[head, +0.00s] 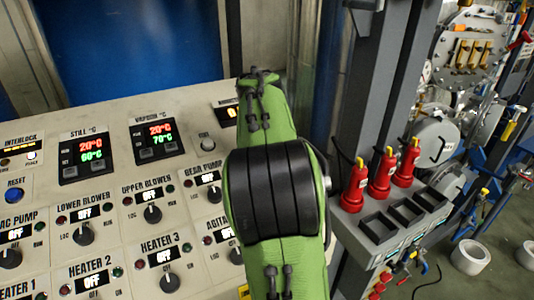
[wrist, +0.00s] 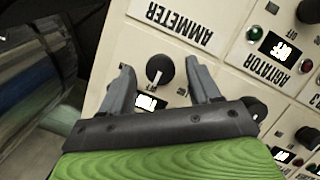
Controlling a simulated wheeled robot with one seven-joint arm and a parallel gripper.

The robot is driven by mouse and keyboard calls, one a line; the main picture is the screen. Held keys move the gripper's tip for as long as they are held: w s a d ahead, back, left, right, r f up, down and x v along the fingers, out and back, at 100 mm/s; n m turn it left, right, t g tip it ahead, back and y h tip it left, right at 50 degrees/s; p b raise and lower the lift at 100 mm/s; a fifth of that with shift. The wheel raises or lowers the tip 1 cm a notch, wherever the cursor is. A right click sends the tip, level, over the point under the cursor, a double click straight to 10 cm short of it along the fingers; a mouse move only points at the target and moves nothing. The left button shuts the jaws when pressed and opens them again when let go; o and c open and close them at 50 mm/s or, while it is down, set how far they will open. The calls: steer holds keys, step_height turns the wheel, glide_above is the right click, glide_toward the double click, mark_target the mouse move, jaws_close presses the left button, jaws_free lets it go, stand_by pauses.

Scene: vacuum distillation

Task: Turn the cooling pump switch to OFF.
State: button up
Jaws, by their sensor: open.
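In the wrist view my gripper (wrist: 159,68) is open over the control panel. A round black knob (wrist: 160,71) with a white pointer mark lies between its two fingertips, apparently not clamped. A small lit display (wrist: 151,102) sits just below this knob, partly hidden by the left finger; I cannot read it surely. No cooling pump label is readable in either view, so I cannot tell that this knob is the cooling pump switch. In the head view my green arm covers the panel's right part, and my gripper is hidden.
The wrist view shows an upside-down AMMETER label (wrist: 166,27) and AGITATOR label (wrist: 258,73), with neighbouring knobs (wrist: 305,136) to the right. In the head view, the UPPER BLOWER knob (head: 152,214) is on the panel. Red-handled tools (head: 381,172) stand right of my arm.

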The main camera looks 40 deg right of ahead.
step_height(320, 180, up, 15)
steer(key=a+p, duration=0.2)
steer(key=p, duration=0.3)
steer(key=shift+s+a, duration=0.15)
steer(key=shift+a, duration=0.15)
steer(key=shift+f, duration=0.15)
